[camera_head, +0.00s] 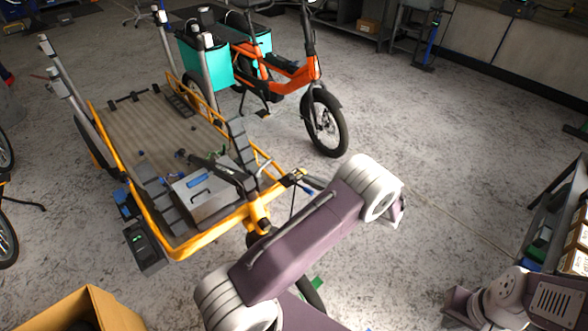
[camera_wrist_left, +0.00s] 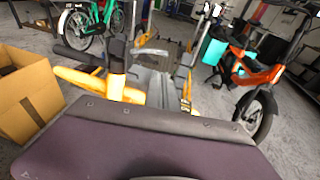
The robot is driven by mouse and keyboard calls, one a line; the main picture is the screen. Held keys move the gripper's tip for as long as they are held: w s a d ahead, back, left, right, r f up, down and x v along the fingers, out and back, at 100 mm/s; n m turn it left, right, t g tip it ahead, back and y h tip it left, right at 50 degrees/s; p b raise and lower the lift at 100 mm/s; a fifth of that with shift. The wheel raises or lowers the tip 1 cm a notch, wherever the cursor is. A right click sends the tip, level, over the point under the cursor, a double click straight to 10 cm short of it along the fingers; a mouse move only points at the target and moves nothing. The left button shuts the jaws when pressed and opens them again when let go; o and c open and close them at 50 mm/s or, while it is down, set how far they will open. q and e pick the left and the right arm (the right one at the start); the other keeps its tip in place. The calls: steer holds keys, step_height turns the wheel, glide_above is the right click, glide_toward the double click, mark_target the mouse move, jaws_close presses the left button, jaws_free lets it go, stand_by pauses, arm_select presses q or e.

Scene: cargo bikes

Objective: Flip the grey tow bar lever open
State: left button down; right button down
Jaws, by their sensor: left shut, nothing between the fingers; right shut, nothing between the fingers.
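The yellow cargo trailer (camera_head: 180,246) stands left of centre in the head view, with its yellow tow bar stub (camera_head: 258,212) at the near front corner. In the left wrist view a yellow tube (camera_wrist_left: 82,78) and an upright dark post (camera_wrist_left: 117,58) stand close ahead. I cannot single out the grey lever, nor tell its position. My left arm (camera_head: 300,240) crosses in front of the stub and hides the space behind it. Its gripper fingers do not show; a purple panel of mine fills the bottom of the wrist view. My right arm (camera_head: 500,298) shows at bottom right, its gripper unseen.
An orange bike (camera_head: 300,80) with teal panniers stands behind the trailer. A cardboard box (camera_head: 105,312) is at bottom left; it also shows in the wrist view (camera_wrist_left: 35,95). Shelving (camera_head: 560,220) stands at the right. The floor between bike and shelving is clear.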

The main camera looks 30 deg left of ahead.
arm_select(q)
glide_toward(274, 159)
steer(key=s+x, duration=0.1)
steer(key=x, duration=0.5)
steer(key=shift+s+a+b, duration=0.25)
steer(key=shift+a+b, duration=0.05)
steer(key=shift+a, duration=0.25)
steer(key=shift+w+a+r+n+g, duration=0.1)
steer(key=shift+a+r+n+g, duration=0.55)
steer(key=shift+n, duration=0.35)
steer(key=shift+f, duration=0.1)
